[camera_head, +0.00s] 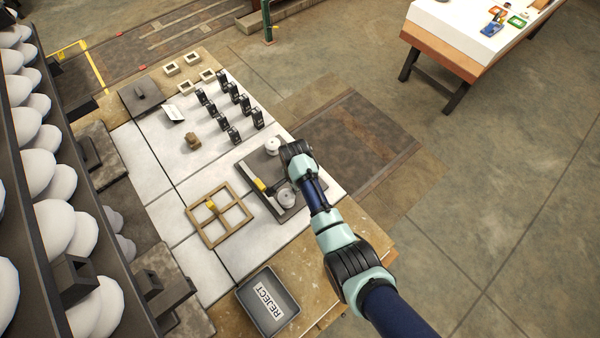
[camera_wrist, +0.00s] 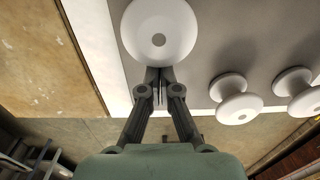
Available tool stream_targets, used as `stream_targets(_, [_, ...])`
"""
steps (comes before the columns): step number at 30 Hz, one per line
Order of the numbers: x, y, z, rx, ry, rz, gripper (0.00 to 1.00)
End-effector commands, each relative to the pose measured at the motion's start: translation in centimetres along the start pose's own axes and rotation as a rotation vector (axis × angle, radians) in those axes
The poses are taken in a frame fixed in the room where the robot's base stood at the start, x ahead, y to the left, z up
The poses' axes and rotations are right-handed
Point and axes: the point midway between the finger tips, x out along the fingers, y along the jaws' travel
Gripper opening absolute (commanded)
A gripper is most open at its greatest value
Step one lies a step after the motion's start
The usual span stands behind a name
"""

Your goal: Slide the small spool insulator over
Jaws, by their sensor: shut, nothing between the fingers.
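In the wrist view, a white round insulator (camera_wrist: 158,25) with a dark centre hole sits just beyond the fingertips of my gripper (camera_wrist: 158,76). The fingers are shut and empty at its near rim; I cannot tell whether they touch it. Two white spool insulators (camera_wrist: 237,100) (camera_wrist: 298,95) stand to the right on the grey board (camera_wrist: 215,60). In the head view, one white insulator (camera_head: 272,147) stands at the far end of the grey board (camera_head: 252,164) and another (camera_head: 286,200) nearer. My wrist hides part of the board and my fingertips there.
A wooden frame (camera_head: 190,211) and a grey REJECT bin (camera_head: 290,311) are left of and below the board. Several dark upright blocks (camera_head: 234,135) stand beyond it. Stacked white discs (camera_head: 50,222) line the left side. White table panels (camera_head: 155,155) have clear room.

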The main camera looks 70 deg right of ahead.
Motion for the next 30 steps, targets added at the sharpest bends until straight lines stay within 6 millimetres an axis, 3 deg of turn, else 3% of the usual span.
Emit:
stream_targets(10, [0.1,0.0,-0.4,0.000,0.000,0.000,0.00])
stream_targets(16, [0.4,-0.2,-3.7,-0.008,0.000,0.001,0.00])
stream_targets(18, [-2.6,-0.3,-3.5,-0.012,0.001,-0.004,0.00])
stream_targets(21, [-5.3,-0.3,-3.5,-0.013,0.001,-0.004,0.00])
stream_targets(25, [-8.0,-0.3,-3.4,-0.012,0.001,-0.002,0.00])
stream_targets(30, [-9.7,-0.2,-3.4,-0.012,0.000,0.000,0.00])
